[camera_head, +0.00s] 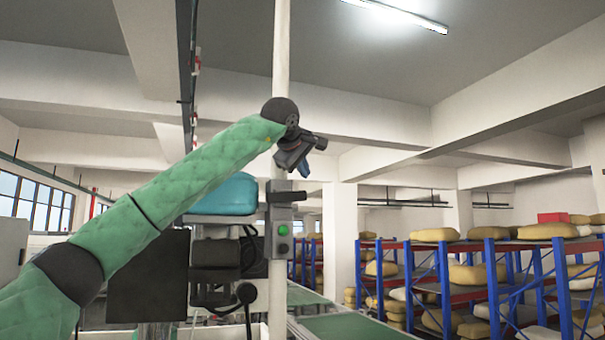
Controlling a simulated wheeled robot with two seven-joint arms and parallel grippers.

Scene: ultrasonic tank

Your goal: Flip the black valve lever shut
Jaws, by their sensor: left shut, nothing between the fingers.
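My left arm, in a green sleeve, reaches up from the lower left. My left gripper (303,168) hangs just above the lever, pointing down, with its fingers shut and nothing seen between them. A small gap seems to show between gripper and lever, but depth is hard to judge. My right gripper is not in view.
The white post (281,70) rises behind my left wrist. A teal padded piece (228,195) and dark machinery stand left of the post. Green conveyor belts (355,328) and blue racks (443,275) with yellow sacks lie right.

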